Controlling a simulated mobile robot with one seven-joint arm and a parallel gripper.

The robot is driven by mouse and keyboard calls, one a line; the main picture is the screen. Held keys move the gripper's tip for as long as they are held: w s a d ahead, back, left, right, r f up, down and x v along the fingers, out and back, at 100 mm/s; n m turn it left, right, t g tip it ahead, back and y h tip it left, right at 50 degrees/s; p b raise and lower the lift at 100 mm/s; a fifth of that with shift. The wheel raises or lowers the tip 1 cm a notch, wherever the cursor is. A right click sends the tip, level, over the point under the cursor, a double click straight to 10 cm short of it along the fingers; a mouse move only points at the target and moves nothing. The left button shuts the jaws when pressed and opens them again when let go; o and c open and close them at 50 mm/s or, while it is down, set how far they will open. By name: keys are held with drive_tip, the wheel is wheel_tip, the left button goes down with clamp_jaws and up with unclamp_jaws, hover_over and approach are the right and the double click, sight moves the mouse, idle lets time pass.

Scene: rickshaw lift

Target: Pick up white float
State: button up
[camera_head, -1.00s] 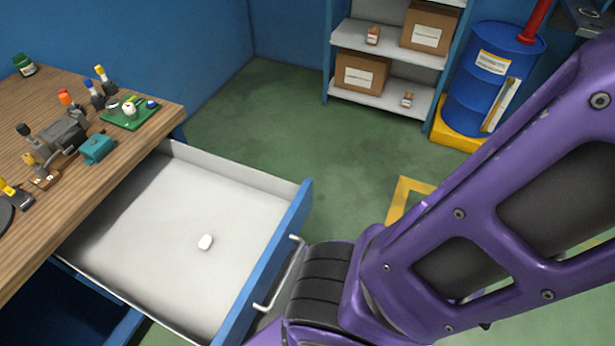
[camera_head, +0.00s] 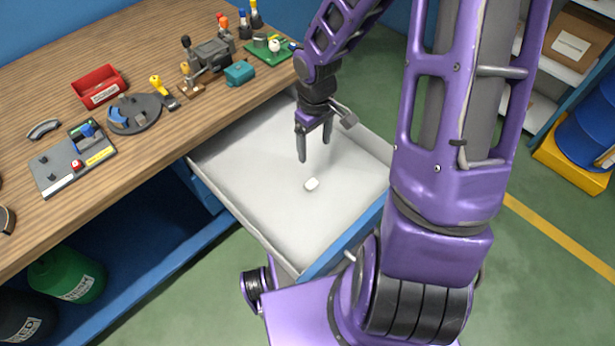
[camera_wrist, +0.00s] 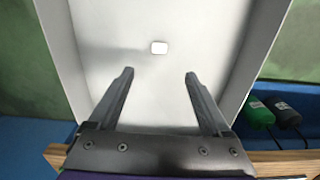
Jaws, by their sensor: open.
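The white float (camera_head: 311,184) is a small white rounded block lying on the floor of the open drawer (camera_head: 252,193). My gripper (camera_head: 315,158) points down over the drawer, its two fingers apart and empty. In the head view the fingertips are above and just beyond the float. In the wrist view the float (camera_wrist: 159,48) lies ahead of the open fingertips (camera_wrist: 160,73), between their lines and apart from both.
The drawer's walls surround the float, with the workbench (camera_head: 150,50) along its left side. On the bench are a red bin (camera_head: 99,88), a teal block (camera_head: 239,73) and a green board (camera_head: 270,50). The drawer holds nothing else visible.

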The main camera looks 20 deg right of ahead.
drive_tip(key=b, duration=0.3)
hover_over(312, 182)
drive_tip(key=f, duration=1.1)
drive_tip(key=shift+s+d+f, duration=0.1)
drive_tip(key=shift+s, duration=0.3)
drive_tip(key=shift+w+f+b, duration=0.2)
drive_tip(key=shift+f+b, duration=0.15)
drive_tip(key=shift+f, duration=1)
drive_tip(key=shift+w+f+b, duration=0.15)
drive_tip(key=shift+f+b, duration=0.15)
drive_tip(key=shift+f, duration=1.05)
clamp_jaws()
